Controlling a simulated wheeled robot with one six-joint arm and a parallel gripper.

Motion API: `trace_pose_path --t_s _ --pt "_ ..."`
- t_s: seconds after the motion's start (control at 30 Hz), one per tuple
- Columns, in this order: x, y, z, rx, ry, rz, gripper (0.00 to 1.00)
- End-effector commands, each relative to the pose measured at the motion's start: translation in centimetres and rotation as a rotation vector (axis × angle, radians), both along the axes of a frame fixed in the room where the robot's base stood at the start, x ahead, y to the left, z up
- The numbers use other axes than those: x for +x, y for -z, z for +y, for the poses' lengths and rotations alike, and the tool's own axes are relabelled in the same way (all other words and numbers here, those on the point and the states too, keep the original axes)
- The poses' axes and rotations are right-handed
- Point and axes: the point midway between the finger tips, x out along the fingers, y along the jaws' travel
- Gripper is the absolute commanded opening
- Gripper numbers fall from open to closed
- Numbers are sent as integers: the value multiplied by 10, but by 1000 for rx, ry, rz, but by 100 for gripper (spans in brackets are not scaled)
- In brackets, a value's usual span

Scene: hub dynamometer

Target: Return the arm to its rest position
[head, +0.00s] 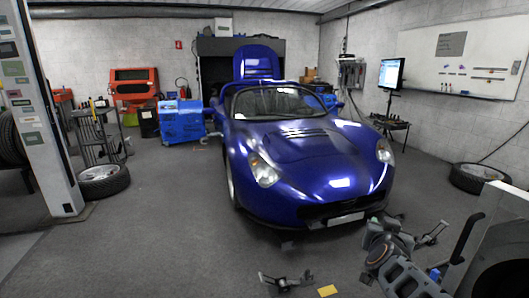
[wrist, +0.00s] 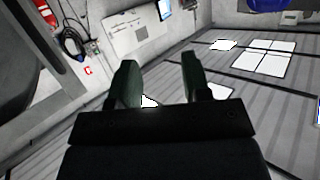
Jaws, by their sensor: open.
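My arm (head: 395,262) shows at the lower right of the head view, in front of the blue car's right front corner. In the wrist view my gripper (wrist: 161,78) shows two dark green fingers standing apart, with a clear gap between them. Nothing is held between the fingers. The fingertips cannot be made out clearly in the head view. The wrist view is tilted and looks past the fingers toward a wall and a ribbed surface with bright panels.
A blue sports car (head: 305,155) stands mid-room. A pale machine (head: 505,245) is close at the lower right. A yellow piece (head: 327,291) lies on the floor near the bottom edge. A lift post (head: 48,120) stands at left. Grey floor (head: 150,240) is open left of the car.

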Motion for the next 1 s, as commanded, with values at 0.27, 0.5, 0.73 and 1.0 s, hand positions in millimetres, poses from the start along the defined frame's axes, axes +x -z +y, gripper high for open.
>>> trace_pose_path --t_s 0.27,0.5,0.73,1.0 --pt "-38 -68 125 177 -450 436 44" --pt "-103 -90 155 203 -531 803 44" --pt "-135 -99 157 193 -512 968 44" --pt "-140 -98 157 190 -505 993 44"
